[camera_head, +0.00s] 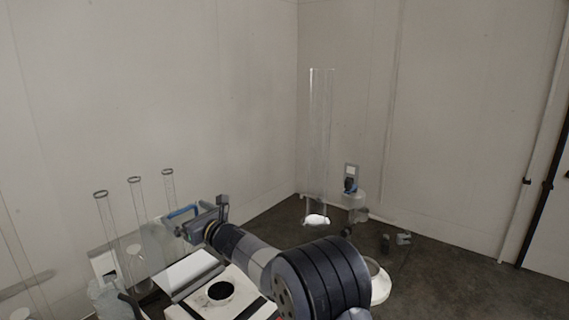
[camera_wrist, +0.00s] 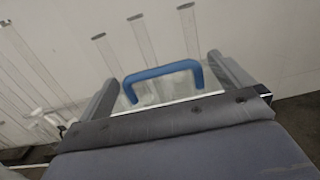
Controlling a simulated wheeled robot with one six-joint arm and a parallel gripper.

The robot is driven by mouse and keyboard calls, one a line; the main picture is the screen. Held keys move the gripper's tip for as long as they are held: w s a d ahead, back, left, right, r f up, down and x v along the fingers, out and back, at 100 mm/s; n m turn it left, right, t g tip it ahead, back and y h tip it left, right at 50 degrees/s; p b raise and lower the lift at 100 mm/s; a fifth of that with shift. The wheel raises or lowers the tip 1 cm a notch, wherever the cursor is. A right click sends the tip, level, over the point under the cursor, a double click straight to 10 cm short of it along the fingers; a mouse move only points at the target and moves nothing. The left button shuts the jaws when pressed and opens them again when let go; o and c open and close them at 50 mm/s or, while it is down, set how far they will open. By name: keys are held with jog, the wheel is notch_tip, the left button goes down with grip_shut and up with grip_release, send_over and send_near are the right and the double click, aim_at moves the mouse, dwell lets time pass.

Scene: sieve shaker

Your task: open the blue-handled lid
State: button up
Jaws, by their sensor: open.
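The blue handle (camera_wrist: 163,72) shows in the wrist view as an upside-down U, lying between the fingers of my gripper (camera_wrist: 165,82). The fingers are open, one on each side of the handle with a gap to it. A clear, see-through surface, possibly the lid, shows below the handle; its edges are hard to make out. In the head view, the handle (camera_head: 182,211) is at the far left end of my gripper (camera_head: 196,222), above a white machine (camera_head: 188,272). My arm hides part of that machine.
Several clear tubes with dark rims, including one tube (camera_head: 136,215), stand at the left by the wall. A tall clear column (camera_head: 319,150) stands near the room corner. A white round bowl (camera_head: 377,282) is right of my arm. Open floor (camera_head: 450,280) lies at the right.

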jog(key=shift+w+a+r+p, duration=0.25)
jog(key=shift+a+p, duration=0.15)
jog(key=shift+p, duration=1.25)
jog(key=shift+s+d+f, duration=0.1)
jog(key=shift+d+f, duration=0.1)
jog(key=shift+f, duration=0.15)
jog(key=b+v, duration=0.4)
jog(key=v, duration=0.6)
jog(key=shift+r+b, duration=0.3)
jog(key=shift+b, duration=0.1)
jog(key=shift+s+d, duration=0.1)
